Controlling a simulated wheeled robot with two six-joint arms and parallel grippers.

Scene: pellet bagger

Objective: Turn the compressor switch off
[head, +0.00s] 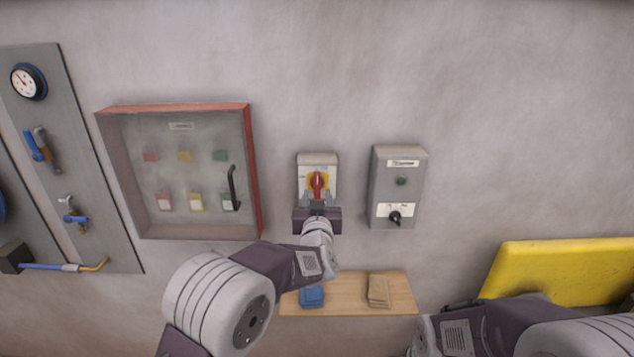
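A rotary switch with a red handle on a yellow plate (313,177) sits on a small pale box on the wall. I cannot tell from the labels which is the compressor switch. My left gripper (318,197) is at the red handle, its fingers apart on either side of the handle's lower end; contact is unclear. My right arm shows at the bottom right, its fingers not visible.
A red-framed clear cabinet (254,170) with a black handle is left of the switch. A panel (84,150) with a gauge and valves is farther left. A wooden shelf (345,293) holds blue and tan items below. A yellow panel (565,270) is at lower right.

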